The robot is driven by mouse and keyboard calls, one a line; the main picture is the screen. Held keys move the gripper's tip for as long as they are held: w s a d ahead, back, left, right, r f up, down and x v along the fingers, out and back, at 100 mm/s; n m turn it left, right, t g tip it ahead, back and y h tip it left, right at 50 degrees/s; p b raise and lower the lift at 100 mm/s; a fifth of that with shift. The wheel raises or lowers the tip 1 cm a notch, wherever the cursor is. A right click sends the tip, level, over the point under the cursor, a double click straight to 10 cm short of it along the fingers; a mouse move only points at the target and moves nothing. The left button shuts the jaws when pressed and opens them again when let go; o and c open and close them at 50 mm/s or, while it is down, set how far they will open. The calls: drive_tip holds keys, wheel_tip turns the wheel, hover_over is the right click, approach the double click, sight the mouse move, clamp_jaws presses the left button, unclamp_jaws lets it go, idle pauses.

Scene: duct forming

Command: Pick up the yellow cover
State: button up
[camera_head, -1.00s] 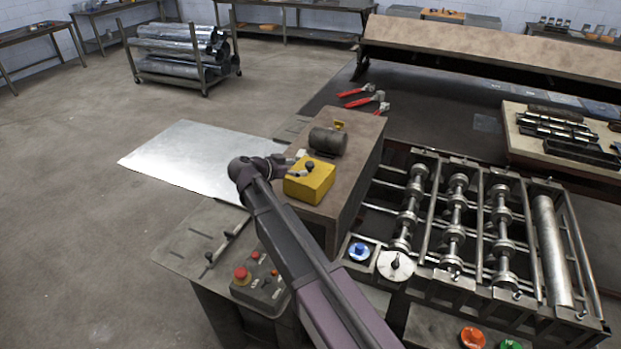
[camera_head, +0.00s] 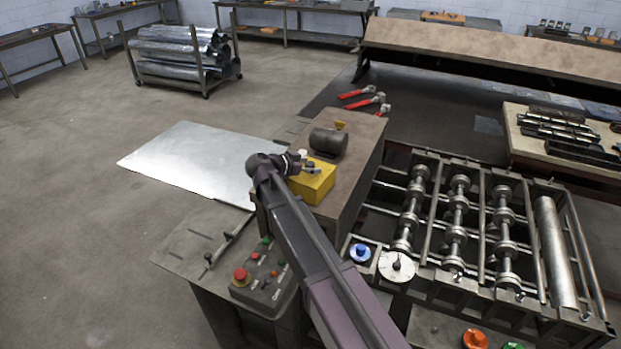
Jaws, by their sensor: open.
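The yellow cover (camera_head: 316,187) is a box-shaped piece on the brown top of the machine housing (camera_head: 352,180), near the middle of the head view. My gripper (camera_head: 312,164) is at the top of the cover, over its upper left part. It is open, and nothing shows between its fingers. My arm and wrist hide the cover's left side. I cannot tell whether the fingers touch the cover.
A dark cylinder (camera_head: 328,141) lies just behind the cover. A control box (camera_head: 262,284) with a red button sits in front at left. Rollers (camera_head: 458,225) fill the right side. A metal sheet (camera_head: 185,158) lies at left.

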clamp_jaws()
idle(0.3)
drive_tip(key=shift+r, duration=0.15)
wheel_tip(320, 180, up, 3)
drive_tip(key=p, duration=0.2)
drive_tip(key=shift+f+p, duration=0.2)
drive_tip(key=shift+p, duration=0.2)
drive_tip(key=s+a+r+p, duration=0.2)
drive_tip(key=s+a, duration=0.1)
drive_tip(key=s, duration=1.2)
drive_tip(key=shift+s, duration=0.4)
